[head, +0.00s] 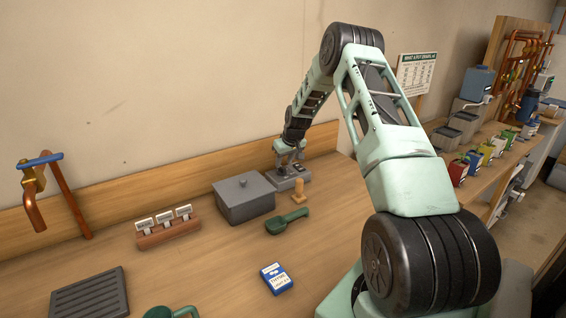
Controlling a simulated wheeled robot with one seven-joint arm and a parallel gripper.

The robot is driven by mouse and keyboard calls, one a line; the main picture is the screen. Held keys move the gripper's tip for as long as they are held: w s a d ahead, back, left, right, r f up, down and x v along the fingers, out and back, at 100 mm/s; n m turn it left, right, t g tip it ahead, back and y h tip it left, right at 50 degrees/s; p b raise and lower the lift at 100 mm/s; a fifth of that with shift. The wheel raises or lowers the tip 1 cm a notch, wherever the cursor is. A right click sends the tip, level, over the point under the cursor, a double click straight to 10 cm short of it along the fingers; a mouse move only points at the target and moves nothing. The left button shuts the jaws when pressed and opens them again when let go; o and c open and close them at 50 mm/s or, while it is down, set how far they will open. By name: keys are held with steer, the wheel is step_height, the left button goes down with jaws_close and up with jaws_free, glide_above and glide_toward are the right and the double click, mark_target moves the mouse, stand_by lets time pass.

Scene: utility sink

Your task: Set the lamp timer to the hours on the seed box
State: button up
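A small blue and white box (276,278) with printed text lies on the wooden counter near the front; it may be the seed box, but I cannot read any hours on it. A low grey device (291,182) stands against the back wooden ledge; it may be the lamp timer, but its setting is too small to read. My gripper (288,163) points down at this device, at or just above its top. The gripper partly hides the device. I cannot tell whether the fingers touch it or are open or shut.
A lidded grey box (244,199), a small wooden peg (298,190) and a green scoop (286,221) stand near the device. Colored containers (486,154) line the right-hand shelf.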

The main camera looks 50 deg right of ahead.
mark_target(282, 170)
steer(key=shift+x, duration=1.35)
jaws_close()
steer(key=shift+m, duration=0.3)
steer(key=m+h+b, duration=0.1)
steer(key=m, duration=0.1)
steer(key=m+h+b, duration=0.1)
steer(key=m+b, duration=0.1)
steer(key=shift+w+a+m+g, duration=0.15)
steer(key=shift+a+m+g, duration=0.05)
steer(key=shift+m+g, duration=0.1)
steer(key=m+g, duration=0.1)
steer(key=m, duration=0.2)
steer(key=m+g+h+b, duration=0.1)
steer(key=m, duration=0.2)
steer(key=shift+w+b, duration=0.1)
steer(key=shift+b, duration=0.2)
steer(key=shift+r+m, duration=0.1)
steer(key=shift+m, duration=0.3)
